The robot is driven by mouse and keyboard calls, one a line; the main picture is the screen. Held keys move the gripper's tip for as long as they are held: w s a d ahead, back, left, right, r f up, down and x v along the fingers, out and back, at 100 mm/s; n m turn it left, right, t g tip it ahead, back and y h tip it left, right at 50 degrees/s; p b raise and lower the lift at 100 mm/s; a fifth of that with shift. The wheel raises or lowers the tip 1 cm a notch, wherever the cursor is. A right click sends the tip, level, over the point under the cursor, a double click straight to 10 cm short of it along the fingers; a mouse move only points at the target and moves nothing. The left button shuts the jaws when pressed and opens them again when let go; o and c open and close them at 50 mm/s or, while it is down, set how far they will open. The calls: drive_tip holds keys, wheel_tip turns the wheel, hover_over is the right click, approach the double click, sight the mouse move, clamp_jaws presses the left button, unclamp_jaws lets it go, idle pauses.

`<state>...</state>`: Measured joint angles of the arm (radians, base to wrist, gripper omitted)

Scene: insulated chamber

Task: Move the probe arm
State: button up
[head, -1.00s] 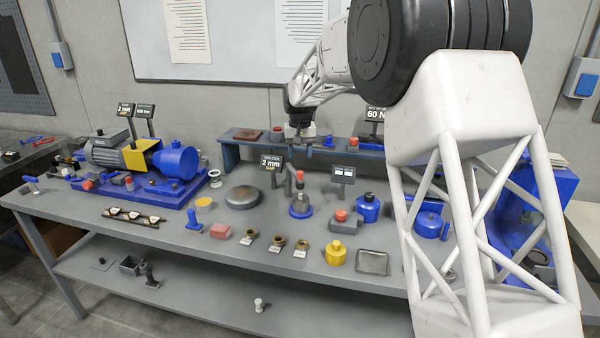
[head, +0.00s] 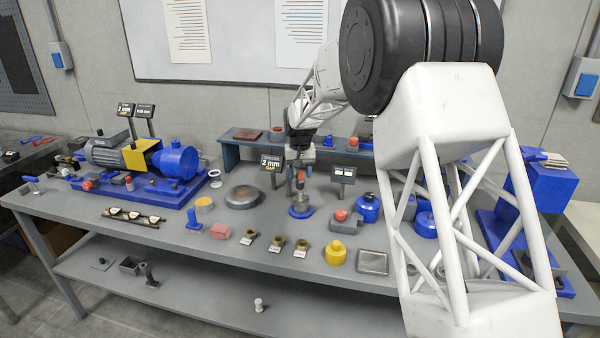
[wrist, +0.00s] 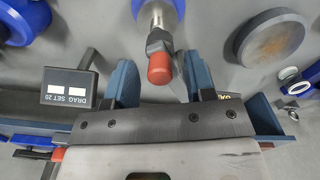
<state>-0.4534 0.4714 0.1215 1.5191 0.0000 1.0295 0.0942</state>
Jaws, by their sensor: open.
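A post with a red cap (wrist: 159,68), a grey collar and a metal shaft stands on a round blue base (head: 301,211); I take it for the probe arm. In the head view the red cap (head: 300,175) is near the middle of the bench, beside a "2 mm" sign. My gripper (wrist: 160,80) is open, and in the wrist view the red cap shows between its two blue-padded fingers. In the head view my gripper (head: 300,156) is just above the post. Whether a finger touches it, I cannot tell.
A "DRAG SET 20" sign (wrist: 69,87) stands close beside one finger. A round grey disc (wrist: 271,40) lies on the other side. The "2 mm" sign (head: 271,162) and a raised blue shelf (head: 232,146) are close behind. Several small parts (head: 276,243) lie in front.

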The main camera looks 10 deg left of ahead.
clamp_jaws()
drive_tip(key=shift+s+a, duration=0.1)
idle(0.3)
drive_tip(key=a+m, duration=1.1)
drive_tip(key=m, duration=0.1)
drive_tip(key=shift+s+a+m, duration=0.3)
drive_tip(key=shift+a+m, duration=0.1)
idle(0.4)
unclamp_jaws()
